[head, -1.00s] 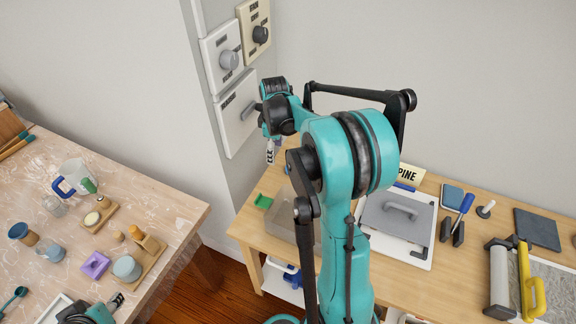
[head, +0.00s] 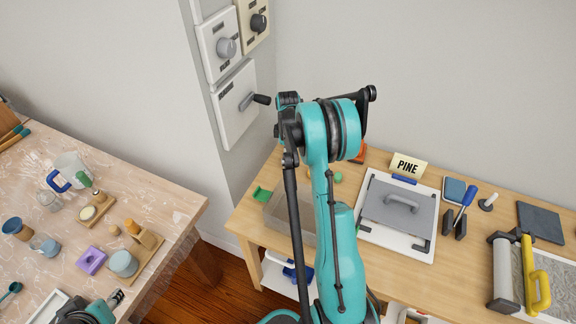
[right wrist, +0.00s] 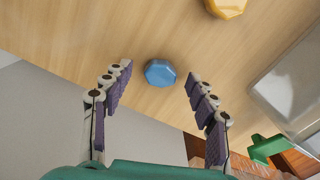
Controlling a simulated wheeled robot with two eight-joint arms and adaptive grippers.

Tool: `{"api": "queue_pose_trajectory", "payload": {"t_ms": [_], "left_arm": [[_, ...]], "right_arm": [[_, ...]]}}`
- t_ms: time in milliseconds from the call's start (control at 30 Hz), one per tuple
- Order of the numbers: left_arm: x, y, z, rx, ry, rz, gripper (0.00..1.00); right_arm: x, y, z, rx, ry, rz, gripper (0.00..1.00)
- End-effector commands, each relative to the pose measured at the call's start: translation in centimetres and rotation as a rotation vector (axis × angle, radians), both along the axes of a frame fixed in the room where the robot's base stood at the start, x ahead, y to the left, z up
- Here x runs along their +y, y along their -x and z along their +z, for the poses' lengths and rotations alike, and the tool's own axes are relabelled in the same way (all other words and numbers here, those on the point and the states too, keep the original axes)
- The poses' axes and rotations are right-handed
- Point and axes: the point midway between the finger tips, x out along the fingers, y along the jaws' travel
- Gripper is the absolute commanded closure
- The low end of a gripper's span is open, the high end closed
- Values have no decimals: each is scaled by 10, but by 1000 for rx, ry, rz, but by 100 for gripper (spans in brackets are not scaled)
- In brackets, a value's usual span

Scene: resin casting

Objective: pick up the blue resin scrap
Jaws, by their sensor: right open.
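The blue resin scrap (right wrist: 160,73) is a small faceted piece lying on the wooden bench top in the right wrist view. My right gripper (right wrist: 157,80) is open and empty. Its two purple-padded fingers stand left and right of the scrap in that picture, with gaps on both sides and no visible contact. In the head view my right arm hides the right gripper and the blue scrap. My left gripper (head: 115,298) shows small at the lower left, over the plastic-covered table; its jaw opening is unclear.
A yellow-orange piece (right wrist: 227,6) lies beyond the scrap. A translucent bin (right wrist: 290,85) stands to the right, with a green item (right wrist: 268,148) near it. On the bench (head: 455,265) are a PINE sign (head: 408,165), a grey plate with a handle (head: 400,205) and a roller (head: 503,275).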

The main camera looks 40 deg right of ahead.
Motion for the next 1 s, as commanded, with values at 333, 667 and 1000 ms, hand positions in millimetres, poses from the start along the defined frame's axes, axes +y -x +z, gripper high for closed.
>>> {"api": "queue_pose_trajectory", "payload": {"t_ms": [333, 667, 1000], "left_arm": [[0, 0, 0, 0, 0, 0, 60], [0, 0, 0, 0, 0, 0, 60], [0, 0, 14, 0, 0, 0, 60]], "right_arm": [[0, 0, -2, 0, 0, -1, 71], [0, 0, -2, 0, 0, -1, 86], [0, 0, 25, 0, 0, -1, 86]]}}
